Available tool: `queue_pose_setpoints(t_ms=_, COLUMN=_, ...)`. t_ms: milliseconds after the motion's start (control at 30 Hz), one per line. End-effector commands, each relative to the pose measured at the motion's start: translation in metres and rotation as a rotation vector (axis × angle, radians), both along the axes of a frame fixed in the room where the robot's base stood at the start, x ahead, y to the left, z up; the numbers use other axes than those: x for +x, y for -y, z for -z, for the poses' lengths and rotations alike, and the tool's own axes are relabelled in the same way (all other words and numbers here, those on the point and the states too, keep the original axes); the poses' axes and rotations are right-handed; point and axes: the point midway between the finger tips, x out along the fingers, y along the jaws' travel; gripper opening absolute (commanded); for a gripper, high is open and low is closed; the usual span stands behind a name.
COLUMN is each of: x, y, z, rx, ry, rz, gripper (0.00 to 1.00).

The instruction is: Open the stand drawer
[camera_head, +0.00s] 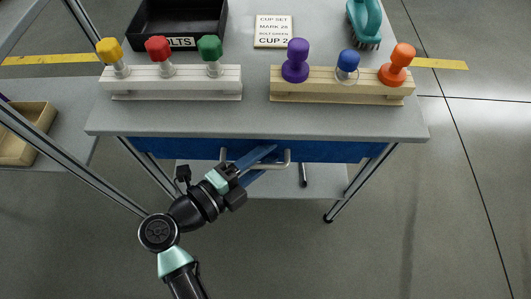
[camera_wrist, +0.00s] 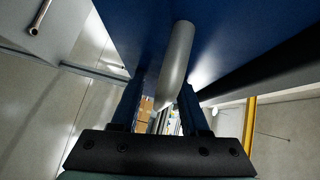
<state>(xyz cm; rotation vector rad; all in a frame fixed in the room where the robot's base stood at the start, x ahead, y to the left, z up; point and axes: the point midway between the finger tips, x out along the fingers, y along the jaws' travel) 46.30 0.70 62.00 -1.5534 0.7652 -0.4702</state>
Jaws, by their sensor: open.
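The stand drawer (camera_head: 325,151) is a blue front under the edge of the grey tabletop, and it looks shut. Its grey bar handle (camera_head: 287,159) sticks out towards me at the middle. My gripper (camera_head: 268,155) is at the handle, its blue fingers pointing at the drawer front. In the wrist view the handle (camera_wrist: 178,60) runs between the two open fingers (camera_wrist: 160,100), with the blue drawer front (camera_wrist: 245,35) beyond. I cannot tell whether either finger touches the handle. The fingers hide part of the handle in the head view.
On the stand top (camera_head: 255,120) are a white rack (camera_head: 175,83) and a wooden rack (camera_head: 335,88) with coloured-knob pieces, a black bin (camera_head: 178,20), a label card (camera_head: 273,31) and a teal brush (camera_head: 365,22). A metal frame post (camera_head: 75,160) stands left. Floor in front is clear.

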Motion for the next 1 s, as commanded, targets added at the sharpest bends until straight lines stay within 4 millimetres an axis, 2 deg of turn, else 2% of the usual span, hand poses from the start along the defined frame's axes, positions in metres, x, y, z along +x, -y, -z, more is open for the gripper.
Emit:
queue_pose_setpoints(t_ms=67, x=0.0000, y=-0.0001, z=-0.0002, rx=0.000, ry=0.000, rz=0.000, gripper=0.45)
queue_pose_setpoints(t_ms=300, x=-0.0002, y=-0.0002, z=-0.0002, rx=0.000, ry=0.000, rz=0.001, gripper=0.03)
queue_pose_setpoints(t_ms=333, x=-0.0002, y=-0.0002, z=-0.0001, rx=0.000, ry=0.000, rz=0.001, gripper=0.00)
queue_pose_setpoints(t_ms=1000, x=-0.0004, y=-0.0004, z=0.0000, rx=0.000, ry=0.000, rz=0.001, gripper=0.00)
